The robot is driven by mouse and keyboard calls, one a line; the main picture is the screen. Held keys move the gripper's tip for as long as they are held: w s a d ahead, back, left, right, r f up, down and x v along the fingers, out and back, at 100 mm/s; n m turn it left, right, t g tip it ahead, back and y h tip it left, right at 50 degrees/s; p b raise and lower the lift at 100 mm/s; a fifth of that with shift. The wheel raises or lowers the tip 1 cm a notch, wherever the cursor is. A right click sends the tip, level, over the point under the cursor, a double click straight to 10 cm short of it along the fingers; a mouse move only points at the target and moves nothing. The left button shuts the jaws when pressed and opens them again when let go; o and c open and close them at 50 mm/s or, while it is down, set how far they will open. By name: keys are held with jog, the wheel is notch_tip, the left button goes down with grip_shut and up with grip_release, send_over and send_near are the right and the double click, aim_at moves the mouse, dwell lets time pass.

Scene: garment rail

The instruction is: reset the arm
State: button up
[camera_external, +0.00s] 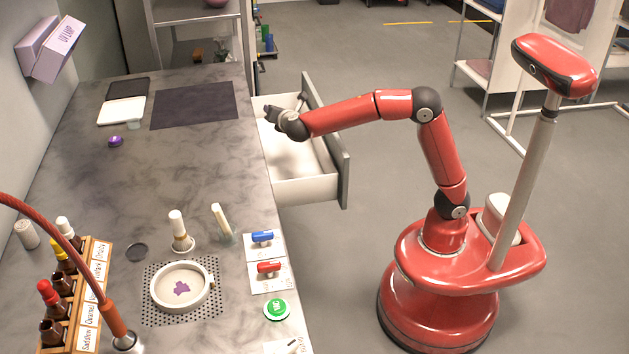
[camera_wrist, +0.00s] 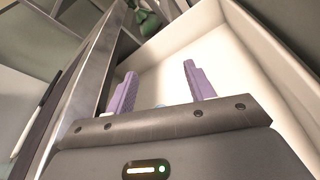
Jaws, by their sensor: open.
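My gripper (camera_external: 271,113) is at the end of my red arm, over the left side of an open drawer (camera_external: 312,190), close to the bench edge. In the wrist view my gripper (camera_wrist: 157,85) shows two purple ridged fingers standing apart. Nothing is visible between them except the pale drawer floor (camera_wrist: 165,70) and a small light spot low down that I cannot make out. The arm reaches left from my base with its elbow raised.
The grey bench (camera_external: 190,160) lies left of the drawer. On it are a dark mat (camera_external: 195,105), a white dish (camera_external: 181,288), a bottle rack (camera_external: 85,300), and blue (camera_external: 262,238) and red (camera_external: 268,268) valves. A garment rail (camera_external: 507,131) stands at the back right. The floor between is clear.

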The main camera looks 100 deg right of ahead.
jog(key=s+a+r+m+t+y+b, duration=0.25)
jog(key=s+a+m, duration=0.4)
jog(key=s, duration=0.45)
jog(key=s+a+r+m+t+y+b, duration=0.2)
jog(key=s+a+r+m+t+y, duration=0.15)
jog(key=s+a+m, duration=0.55)
jog(key=s+a+f+g+y+p, duration=0.1)
jog(key=s+a+f+y+p, duration=0.1)
jog(key=a, duration=0.4)
jog(key=s+a+f+g+y+p, duration=0.1)
jog(key=s+a+f+y+p, duration=0.2)
jog(key=a+f, duration=0.3)
jog(key=s+a+f+n+y+p, duration=0.1)
jog(key=s+a+f+y+p, duration=0.1)
jog(key=a+f+y, duration=0.2)
jog(key=shift+s+a+f+g+p, duration=0.15)
jog(key=shift+a+f+g+p, duration=0.25)
jog(key=shift+a+f, duration=0.5)
jog(key=shift+r, duration=0.1)
